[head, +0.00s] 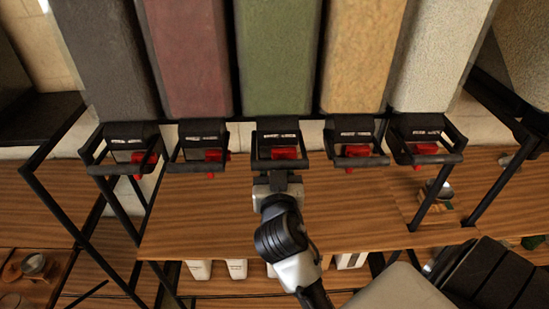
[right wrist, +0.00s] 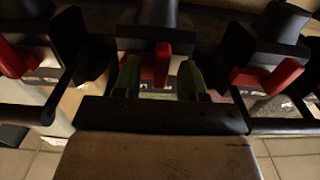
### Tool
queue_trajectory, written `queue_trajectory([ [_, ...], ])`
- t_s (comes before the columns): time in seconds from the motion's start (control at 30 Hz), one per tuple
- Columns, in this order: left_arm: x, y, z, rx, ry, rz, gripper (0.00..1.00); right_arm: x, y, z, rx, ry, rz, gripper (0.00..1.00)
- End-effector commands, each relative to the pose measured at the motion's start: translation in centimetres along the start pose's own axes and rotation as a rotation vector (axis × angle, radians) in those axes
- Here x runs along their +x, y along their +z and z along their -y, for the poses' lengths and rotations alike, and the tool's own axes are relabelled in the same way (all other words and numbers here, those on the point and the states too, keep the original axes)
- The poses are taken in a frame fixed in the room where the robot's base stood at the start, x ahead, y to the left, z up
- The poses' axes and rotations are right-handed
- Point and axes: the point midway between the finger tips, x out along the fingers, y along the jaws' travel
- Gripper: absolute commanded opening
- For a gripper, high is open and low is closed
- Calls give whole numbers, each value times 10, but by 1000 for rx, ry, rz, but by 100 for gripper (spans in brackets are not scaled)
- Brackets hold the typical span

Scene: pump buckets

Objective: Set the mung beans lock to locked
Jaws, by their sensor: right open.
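The green container (head: 278,55), which I take to hold the mung beans, is the middle one of the row. Its black outlet frame (head: 278,133) carries a red lock lever (head: 286,153). In the right wrist view the same lever (right wrist: 162,63) looks upright, pointing toward the camera. My right gripper (head: 278,178) has come up from below to this outlet. In the right wrist view its two fingers (right wrist: 160,80) are open, one on each side of the lever, with gaps visible. Whether they touch it is unclear. My left gripper is not in view.
Neighbouring outlets have red levers close by, left (right wrist: 12,58) and right (right wrist: 265,77) in the right wrist view, both slanted sideways. A wooden table (head: 200,215) lies below, mostly clear. White containers (head: 236,269) stand lower down. Black frame bars flank the row.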

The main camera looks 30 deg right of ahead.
Motion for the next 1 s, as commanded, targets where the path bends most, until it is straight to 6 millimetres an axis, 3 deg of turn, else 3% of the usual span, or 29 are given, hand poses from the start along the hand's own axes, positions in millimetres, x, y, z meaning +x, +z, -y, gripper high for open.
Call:
queue_trajectory([
  [0.3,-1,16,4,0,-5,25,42,-1,0,0,-1,1,0,42],
  [0.6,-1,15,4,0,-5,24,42,0,0,0,-1,0,-1,0],
  [1.0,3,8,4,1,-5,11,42,0,0,-11,-1,3,-1,0],
])
